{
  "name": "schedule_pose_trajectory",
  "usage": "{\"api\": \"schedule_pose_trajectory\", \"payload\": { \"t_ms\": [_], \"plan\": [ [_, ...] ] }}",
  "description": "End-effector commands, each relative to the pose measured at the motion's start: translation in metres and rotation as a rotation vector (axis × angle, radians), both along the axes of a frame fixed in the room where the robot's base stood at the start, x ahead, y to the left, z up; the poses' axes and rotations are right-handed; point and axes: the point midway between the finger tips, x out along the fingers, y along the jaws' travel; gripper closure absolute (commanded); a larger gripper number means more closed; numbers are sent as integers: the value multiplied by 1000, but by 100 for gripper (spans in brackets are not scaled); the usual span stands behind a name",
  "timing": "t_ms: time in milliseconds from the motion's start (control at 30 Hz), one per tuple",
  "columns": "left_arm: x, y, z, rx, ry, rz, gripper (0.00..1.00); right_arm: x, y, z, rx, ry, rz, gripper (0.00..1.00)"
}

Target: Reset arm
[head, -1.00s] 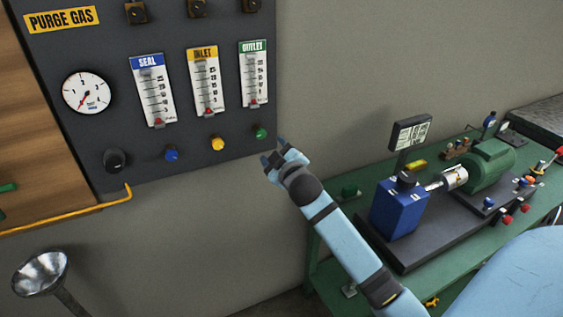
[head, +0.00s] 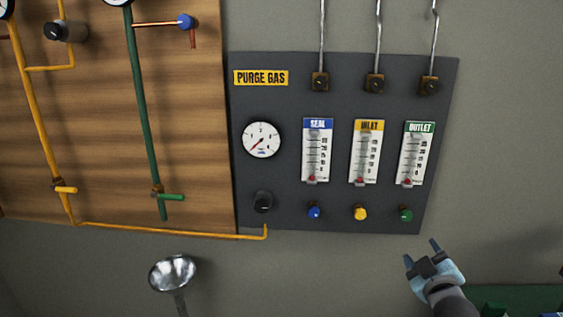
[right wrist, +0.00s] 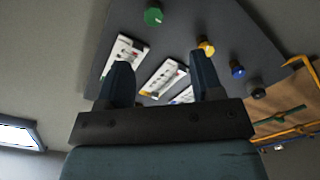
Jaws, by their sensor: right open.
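My right gripper (head: 422,253) is open and empty, just below the lower right corner of the dark purge gas panel (head: 285,105) in the head view. In the right wrist view, its two fingers (right wrist: 160,82) stand apart with nothing between them, and the panel lies beyond them. The green knob (head: 405,215) under the outlet meter is the closest knob to the gripper, which looks apart from it. The yellow knob (head: 360,213) and blue knob (head: 315,212) sit to its left. My left gripper is in neither view.
A wooden board (head: 195,90) with yellow and green pipes is left of the panel. A yellow pipe (head: 165,231) runs along its bottom edge. A metal funnel (head: 172,270) stands below. A green bench (head: 520,297) shows at lower right. The wall right of the panel is bare.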

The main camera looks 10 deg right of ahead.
Motion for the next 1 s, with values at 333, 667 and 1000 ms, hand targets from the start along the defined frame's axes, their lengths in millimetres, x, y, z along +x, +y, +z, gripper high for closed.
{"api": "schedule_pose_trajectory", "payload": {
  "t_ms": [333,667,1000],
  "plan": [
    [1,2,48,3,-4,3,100,-106,111,-145,375,318,194,40],
    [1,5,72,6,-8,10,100,-229,193,-217,705,542,237,40],
    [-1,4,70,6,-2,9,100,-241,201,-224,737,560,237,40]
  ]
}}
